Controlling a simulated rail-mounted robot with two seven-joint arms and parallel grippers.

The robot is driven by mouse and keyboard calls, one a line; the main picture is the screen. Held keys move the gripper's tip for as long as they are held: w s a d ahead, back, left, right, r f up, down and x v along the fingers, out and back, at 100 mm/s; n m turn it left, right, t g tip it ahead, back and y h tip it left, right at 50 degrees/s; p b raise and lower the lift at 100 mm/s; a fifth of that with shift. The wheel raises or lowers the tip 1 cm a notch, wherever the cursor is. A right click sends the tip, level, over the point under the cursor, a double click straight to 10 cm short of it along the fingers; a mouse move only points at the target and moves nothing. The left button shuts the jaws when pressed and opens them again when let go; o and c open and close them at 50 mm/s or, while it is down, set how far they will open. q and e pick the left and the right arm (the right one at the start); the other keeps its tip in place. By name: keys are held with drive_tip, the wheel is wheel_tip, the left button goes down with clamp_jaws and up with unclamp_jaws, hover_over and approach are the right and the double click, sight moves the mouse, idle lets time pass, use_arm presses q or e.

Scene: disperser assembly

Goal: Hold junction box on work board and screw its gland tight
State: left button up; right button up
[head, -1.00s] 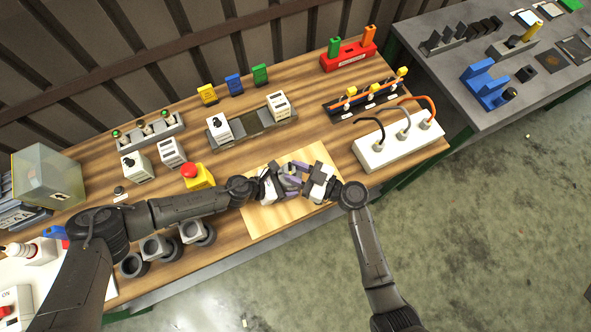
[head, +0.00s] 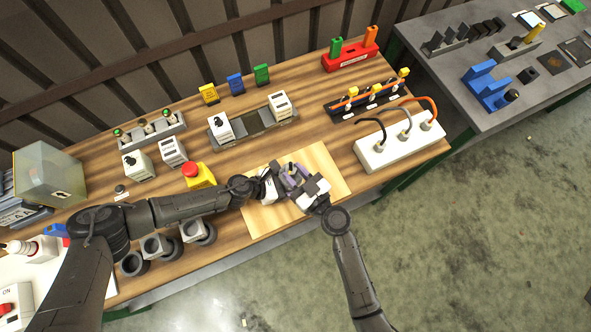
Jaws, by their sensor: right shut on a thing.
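The pale wooden work board (head: 262,221) lies at the front middle of the bench. My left gripper (head: 281,182) reaches in low over the board from the left. My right gripper (head: 293,176) comes in from the right, its purple-grey fingers close to those of the left. It is shut on a small part, seemingly the gland, mostly hidden by the fingers. A small dark grey piece shows between the two grippers; the junction box itself cannot be made out clearly there. Whether the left fingers are closed is hidden.
Several grey boxes with round dark rings (head: 157,246) stand left of the board, below my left arm. A red-topped yellow button (head: 198,174) sits behind that arm. A white socket block (head: 400,140) with cables stands to the right. The board's front corner is bare.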

drive_tip(key=shift+s+a+m+t+h, duration=0.1)
drive_tip(key=shift+m+t+h, duration=0.45)
drive_tip(key=shift+h, duration=0.25)
drive_tip(key=o, duration=0.9)
drive_tip(key=shift+o, duration=0.2)
drive_tip(key=v, duration=1.2)
